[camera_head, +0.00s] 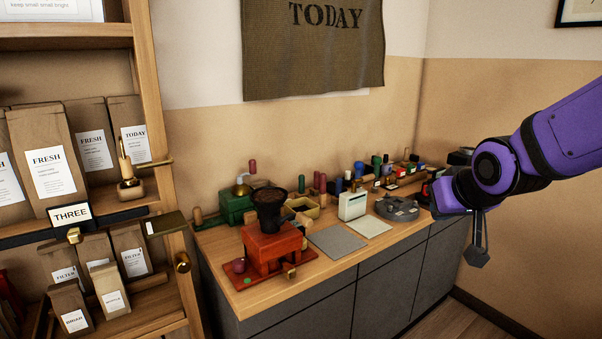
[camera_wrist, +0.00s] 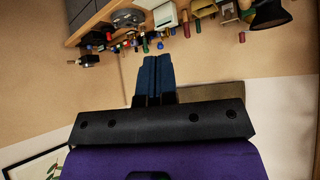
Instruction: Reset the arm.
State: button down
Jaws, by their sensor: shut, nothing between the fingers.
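My purple arm reaches in from the right in the head view, above the right end of the counter. Its end is over the counter's far right items, and the fingers are not clearly made out there. In the wrist view my gripper (camera_wrist: 155,62) shows as two dark blue fingers side by side, shut with nothing between them. The wrist view is upside down, with the counter along its top edge. The fingertips appear apart from the counter and its items.
The counter (camera_head: 372,290) holds a red grinder (camera_head: 272,247), a white box (camera_head: 352,206), a grey round device (camera_head: 397,208) and several small coloured items. A wooden shelf (camera_head: 160,90) with paper bags stands left. A cloth banner (camera_head: 312,60) hangs on the wall.

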jog(key=s+d+r+g, duration=0.1)
jog(key=s+d+r, duration=0.1)
jog(key=s, duration=0.8)
jog(key=s+d+r+g, duration=0.2)
jog(key=s+r, duration=0.2)
jog(key=s, duration=0.6)
jog(key=shift+d+m+g+h, duration=0.3)
jog(key=shift+d+m+h, duration=0.05)
jog(key=shift+m+h, duration=0.05)
